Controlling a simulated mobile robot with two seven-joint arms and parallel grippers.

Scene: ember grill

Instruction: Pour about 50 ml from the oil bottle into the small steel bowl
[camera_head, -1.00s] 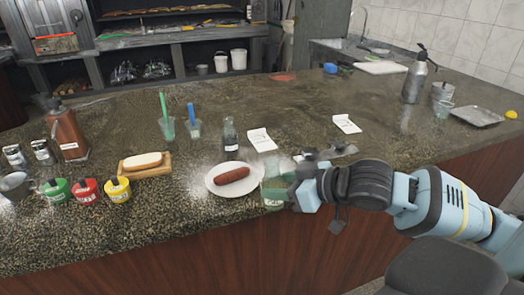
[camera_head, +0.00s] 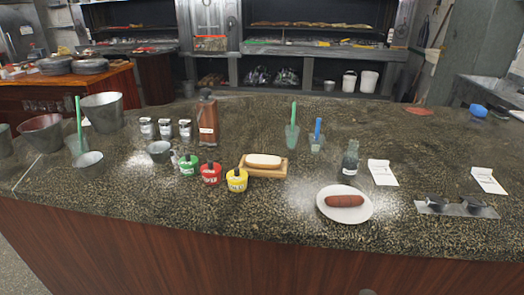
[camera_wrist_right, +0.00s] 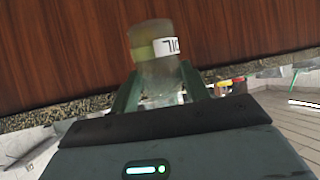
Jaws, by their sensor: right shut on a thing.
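The oil bottle (camera_wrist_right: 157,42), cloudy with a yellowish band and a white label, is held by my right gripper (camera_wrist_right: 160,80) in the right wrist view. Its fingers are shut on it from both sides. The label lettering appears upside down, as does the counter, so the bottle looks roughly upright. A small steel bowl (camera_head: 88,159) sits on the counter at the left in the head view, in front of a cup with a green utensil. Neither gripper shows in the head view. My left gripper is not seen. The bowl's inside cannot be made out.
A small metal pot (camera_head: 160,151), green (camera_head: 189,166), red (camera_head: 211,173) and yellow (camera_head: 237,181) jars and a brown bottle (camera_head: 208,118) stand right of the bowl. Buckets (camera_head: 103,112) stand behind it. A sausage plate (camera_head: 345,216) is farther right. The counter's front left is clear.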

